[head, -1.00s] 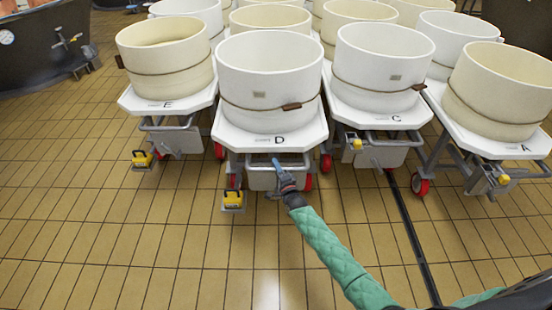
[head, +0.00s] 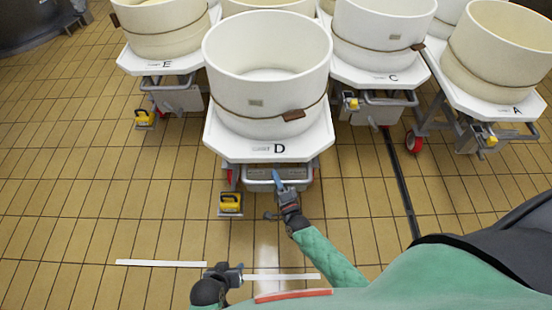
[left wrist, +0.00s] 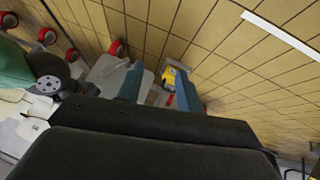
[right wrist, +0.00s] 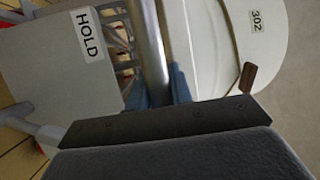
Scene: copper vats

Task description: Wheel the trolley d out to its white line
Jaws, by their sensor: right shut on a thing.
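Trolley D (head: 232,148) has a white deck and carries a white vat (head: 265,75) with a brown-tagged band. It stands forward of its neighbours. My right gripper (head: 279,182) is shut on the metal handle bar (right wrist: 148,50) at the trolley's front. The yellow pedal (head: 230,203) is at the trolley's front left and also shows in the left wrist view (left wrist: 171,77). My left gripper (head: 238,272) is low, apart from the trolley, with its fingers apart and empty. The white line (head: 160,263) lies on the floor on my side of the trolley, partly hidden by my left gripper.
Trolley E (head: 150,65) stands behind on the left, trolley C (head: 378,78) behind on the right, and trolley A (head: 500,108) farther right. A dark floor channel (head: 402,190) runs right of trolley D. The tiled floor (head: 80,200) at left is clear.

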